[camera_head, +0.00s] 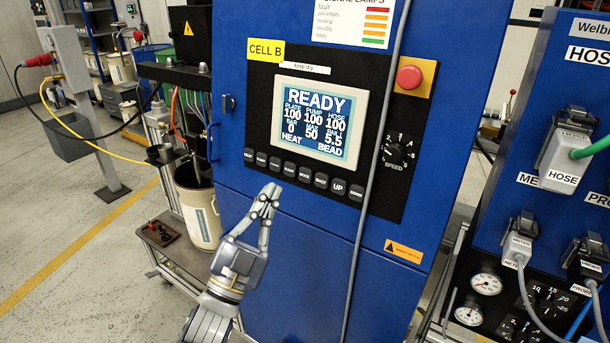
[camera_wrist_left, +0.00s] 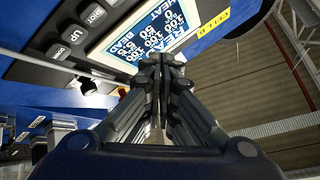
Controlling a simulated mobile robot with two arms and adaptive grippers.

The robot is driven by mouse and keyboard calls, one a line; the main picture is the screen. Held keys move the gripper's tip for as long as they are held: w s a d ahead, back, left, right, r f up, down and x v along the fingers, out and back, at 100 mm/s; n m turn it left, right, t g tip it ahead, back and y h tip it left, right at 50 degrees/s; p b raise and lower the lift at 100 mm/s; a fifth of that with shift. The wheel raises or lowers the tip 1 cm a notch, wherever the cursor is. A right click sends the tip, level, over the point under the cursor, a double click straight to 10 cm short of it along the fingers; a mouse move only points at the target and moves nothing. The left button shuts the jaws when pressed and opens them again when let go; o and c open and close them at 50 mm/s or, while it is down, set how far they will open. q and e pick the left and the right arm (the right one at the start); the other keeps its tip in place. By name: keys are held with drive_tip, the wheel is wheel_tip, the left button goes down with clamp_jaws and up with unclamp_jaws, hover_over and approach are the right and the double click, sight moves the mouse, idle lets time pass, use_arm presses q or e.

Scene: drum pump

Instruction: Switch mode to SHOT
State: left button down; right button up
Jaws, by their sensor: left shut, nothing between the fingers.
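The control panel screen (camera_head: 318,122) on the blue cabinet reads READY, with HEAT at bottom left and BEAD at bottom right. Below it runs a row of dark buttons, including a mode button (camera_head: 304,173) whose small label is hard to read, and the UP button (camera_head: 338,187). UP also shows in the left wrist view (camera_wrist_left: 76,33), beside the screen (camera_wrist_left: 150,30). My left gripper (camera_head: 271,190) is shut and empty, its fingertips just below the left part of the row. I cannot tell whether they touch the panel. My right gripper is out of view.
A red emergency button (camera_head: 410,77) and a speed knob (camera_head: 396,152) sit right of the screen. A grey cable (camera_head: 372,150) hangs down the cabinet front. A second blue cabinet (camera_head: 505,140) with plugs stands at right. A drum (camera_head: 199,215) stands at left.

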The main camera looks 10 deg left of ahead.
sight(306, 175)
use_arm(q)
drive_tip(key=shift+w+d+f+b, duration=0.3)
drive_tip(key=shift+w+d+b, duration=0.25)
drive_tip(key=shift+w, duration=0.8)
drive_tip(key=shift+w+d+f+b, duration=0.3)
drive_tip(key=shift+w+d+b, duration=0.2)
drive_tip(key=shift+w, duration=0.9)
drive_tip(key=shift+w+d+f+b, duration=0.3)
drive_tip(key=shift+w+d+b, duration=0.25)
drive_tip(key=shift+w, duration=0.8)
drive_tip(key=shift+w, duration=0.15)
drive_tip(key=shift+w, duration=0.25)
drive_tip(key=shift+w+d+f+b, duration=0.1)
drive_tip(key=shift+w+d+b, duration=0.1)
drive_tip(key=shift+w+b, duration=0.2)
drive_tip(key=shift+s, duration=0.15)
drive_tip(key=shift+s+a+p, duration=0.3)
drive_tip(key=shift+s+p, duration=0.15)
drive_tip(key=shift+s, duration=0.25)
